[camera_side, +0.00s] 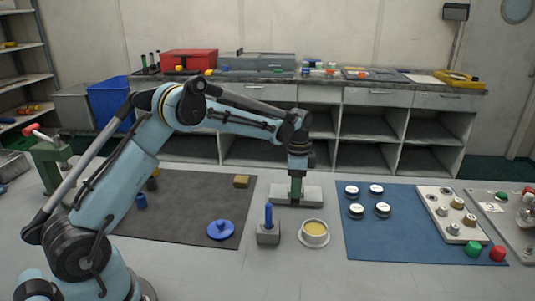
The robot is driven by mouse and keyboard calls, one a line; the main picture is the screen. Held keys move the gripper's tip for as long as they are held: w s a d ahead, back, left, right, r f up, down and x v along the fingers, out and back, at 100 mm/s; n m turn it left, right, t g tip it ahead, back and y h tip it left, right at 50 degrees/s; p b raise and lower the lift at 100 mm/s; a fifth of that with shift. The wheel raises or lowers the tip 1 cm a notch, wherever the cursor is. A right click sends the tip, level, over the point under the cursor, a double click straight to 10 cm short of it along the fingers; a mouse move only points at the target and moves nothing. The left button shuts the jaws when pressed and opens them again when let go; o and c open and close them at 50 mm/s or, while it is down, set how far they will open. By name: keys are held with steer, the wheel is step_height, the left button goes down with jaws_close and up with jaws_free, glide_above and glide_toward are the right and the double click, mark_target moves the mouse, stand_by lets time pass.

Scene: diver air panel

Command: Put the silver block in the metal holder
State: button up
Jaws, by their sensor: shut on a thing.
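My gripper (297,197) points straight down at the middle of the picture, over a flat light-grey metal piece (313,193) between the two mats. Its fingertips come down in front of or onto this piece; I cannot tell which. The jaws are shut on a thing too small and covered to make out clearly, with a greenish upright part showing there. A grey metal block-shaped stand (268,238) with a blue upright peg (268,215) stands nearer the camera, apart from my gripper. I cannot tell for certain which grey piece is the silver block and which the holder.
A metal cup (314,235) with yellow contents stands beside the stand. A blue lidded disc (221,230) and tan block (241,181) lie on the dark mat (185,225). The blue mat (400,240) carries several round gauges and a valve panel (445,212).

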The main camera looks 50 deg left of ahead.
steer(key=shift+f, duration=0.2)
steer(key=o, duration=1.1)
steer(key=shift+c, duration=0.2)
steer(key=c, duration=0.3)
steer(key=shift+a, duration=0.1)
steer(key=shift+r, duration=0.1)
steer(key=o, duration=0.3)
steer(key=shift+r, duration=3.75)
steer(key=shift+r, duration=0.1)
